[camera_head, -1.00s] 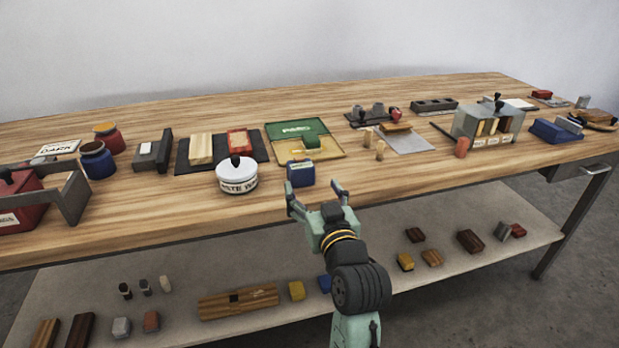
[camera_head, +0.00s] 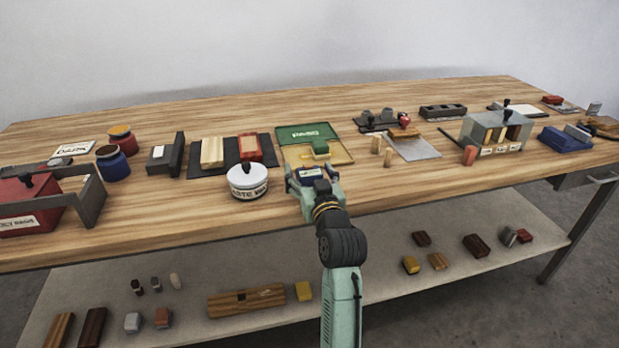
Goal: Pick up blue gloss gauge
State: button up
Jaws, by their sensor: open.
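The blue gloss gauge (camera_head: 310,174) appears to be the small dark-blue block with a pale label near the front of the wooden bench, just in front of the green and yellow tray. My gripper (camera_head: 311,171) is open, with one finger on each side of this block as seen in the picture. The lower part of the block is hidden by my gripper. I cannot tell whether the fingers touch it.
A white round tin (camera_head: 247,184) with a dark knob stands close to the left of my gripper. The green and yellow tray (camera_head: 337,156) lies behind it. A larger blue block (camera_head: 563,138) sits at the far right. The bench front right of my gripper is clear.

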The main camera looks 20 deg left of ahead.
jog(key=shift+c, duration=0.2)
jog(key=c, duration=1.5)
